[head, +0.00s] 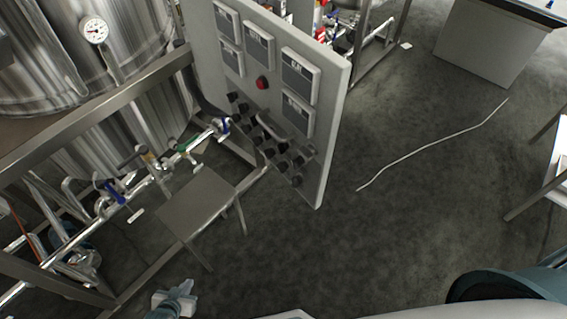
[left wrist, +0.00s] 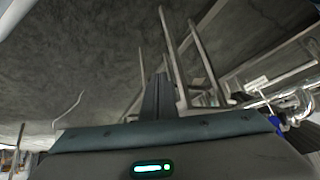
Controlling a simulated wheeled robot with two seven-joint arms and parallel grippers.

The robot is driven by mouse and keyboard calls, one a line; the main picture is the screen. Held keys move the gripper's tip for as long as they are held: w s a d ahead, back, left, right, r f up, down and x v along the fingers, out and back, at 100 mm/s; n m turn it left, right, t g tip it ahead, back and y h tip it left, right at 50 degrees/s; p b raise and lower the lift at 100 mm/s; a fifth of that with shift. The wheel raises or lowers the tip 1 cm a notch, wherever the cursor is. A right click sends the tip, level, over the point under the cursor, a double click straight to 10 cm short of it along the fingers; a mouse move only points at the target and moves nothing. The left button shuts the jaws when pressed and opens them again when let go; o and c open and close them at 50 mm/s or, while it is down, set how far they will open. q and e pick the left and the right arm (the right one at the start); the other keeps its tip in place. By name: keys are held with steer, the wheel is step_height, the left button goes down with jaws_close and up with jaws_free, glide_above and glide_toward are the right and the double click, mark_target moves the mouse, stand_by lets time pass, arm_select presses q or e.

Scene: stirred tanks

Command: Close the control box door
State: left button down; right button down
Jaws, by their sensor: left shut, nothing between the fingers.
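The control box door (head: 335,120) is a grey panel with several displays, a red button, rows of black knobs and a curved handle (head: 272,131). It stands upright at the upper middle of the head view, angled out beside the tank frame. Its hinge and the box behind it are hard to make out. My left gripper (head: 182,289) is low at the bottom of the head view, well apart from the door. It is shut and empty; its dark fingers (left wrist: 158,95) show together in the left wrist view. My right gripper is not in view.
A small grey stool (head: 200,203) stands between my left gripper and the door. Steel pipes with valves (head: 150,178) and tanks (head: 80,50) fill the left side. A pale cable (head: 430,145) lies on the floor. The floor right of the door is otherwise mostly clear.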

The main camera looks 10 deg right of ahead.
arm_select(q)
steer(key=w+d+r+m+t+h, duration=0.15)
steer(key=w+d+r, duration=0.25)
steer(key=r, duration=0.6)
steer(key=w+d+r+m+t+h, duration=0.1)
steer(key=w+d+r+h, duration=0.3)
steer(key=r, duration=0.5)
steer(key=w+d+r+m+t+h, duration=0.15)
steer(key=w+d+r, duration=0.3)
steer(key=r, duration=0.55)
steer(key=s+d+r+m+g+h, duration=0.1)
steer(key=s+d+r+h, duration=0.1)
steer(key=r, duration=0.7)
steer(key=s+d+r+m+g+h, duration=0.1)
steer(key=s+d+r+m+h, duration=0.1)
steer(key=s+d+r, duration=0.3)
steer(key=s+d+r+m+g+h, duration=0.1)
steer(key=s+d+r+h, duration=0.2)
steer(key=r, duration=1)
steer(key=s, duration=0.3)
steer(key=shift+s+d+r+m+g, duration=0.2)
steer(key=shift+s+m+g, duration=0.1)
steer(key=shift+s+m, duration=0.1)
steer(key=shift+w, duration=0.1)
steer(key=p, duration=0.5)
glide_toward(299, 152)
steer(key=x, duration=0.5)
steer(key=shift+f, duration=0.1)
steer(key=shift+x, duration=0.75)
